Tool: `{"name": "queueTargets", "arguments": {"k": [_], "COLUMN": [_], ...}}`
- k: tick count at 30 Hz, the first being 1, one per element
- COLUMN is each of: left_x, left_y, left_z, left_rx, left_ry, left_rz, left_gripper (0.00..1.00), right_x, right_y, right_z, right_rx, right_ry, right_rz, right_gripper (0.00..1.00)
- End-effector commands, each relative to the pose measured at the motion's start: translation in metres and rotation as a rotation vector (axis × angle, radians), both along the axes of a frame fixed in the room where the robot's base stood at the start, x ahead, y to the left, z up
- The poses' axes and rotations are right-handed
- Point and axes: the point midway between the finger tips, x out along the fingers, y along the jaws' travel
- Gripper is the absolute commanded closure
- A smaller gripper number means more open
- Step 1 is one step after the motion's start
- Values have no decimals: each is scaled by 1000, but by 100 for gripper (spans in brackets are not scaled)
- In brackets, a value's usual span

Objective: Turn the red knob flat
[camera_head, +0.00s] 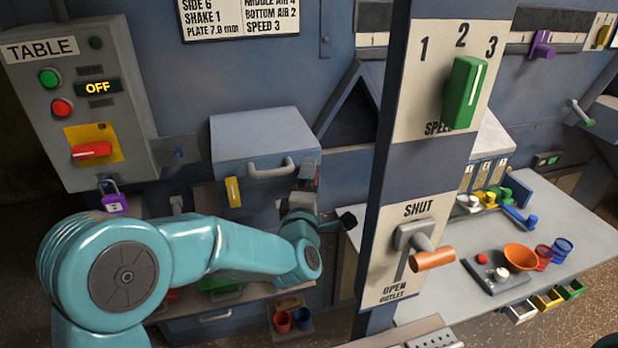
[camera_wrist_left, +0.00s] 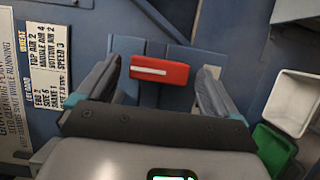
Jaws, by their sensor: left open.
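A red knob with a white line (camera_wrist_left: 158,71) shows in the left wrist view, lying crosswise with its line nearly level. My left gripper (camera_wrist_left: 160,68) is open, with one finger on each side of the knob; whether they touch it I cannot tell. In the head view my left gripper (camera_head: 308,190) is seen small at the end of the teal arm, beside a bit of red mostly hidden by it. Another red handle (camera_head: 92,150) sits on a yellow plate on the TABLE box, turned nearly level. My right gripper is not in view.
A grey post carries a green speed knob (camera_head: 465,92) and an orange-handled outlet lever (camera_head: 432,259), right of my arm. A grey box with a handle (camera_head: 265,140) stands behind the arm. A purple padlock (camera_head: 113,197) hangs under the TABLE box. A table (camera_head: 430,300) with bowls is at right.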

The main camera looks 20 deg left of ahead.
Motion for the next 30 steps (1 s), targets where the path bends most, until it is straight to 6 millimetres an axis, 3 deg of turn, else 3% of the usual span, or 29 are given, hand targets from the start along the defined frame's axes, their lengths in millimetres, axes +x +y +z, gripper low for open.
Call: {"name": "queueTargets", "arguments": {"k": [11,16,17,30], "left_x": [10,9,9,9], "left_y": [2,2,2,1], "left_z": [-1,-1,-1,1], "left_rx": [0,0,0,67], "left_ry": [0,0,0,48], "left_rz": [1,1,1,-1], "left_gripper": [6,58,63,62], "right_x": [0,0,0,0], "right_y": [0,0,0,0], "right_z": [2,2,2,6], "right_rx": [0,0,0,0], "right_ry": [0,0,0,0], "right_rz": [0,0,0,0], "right_gripper": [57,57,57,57]}}
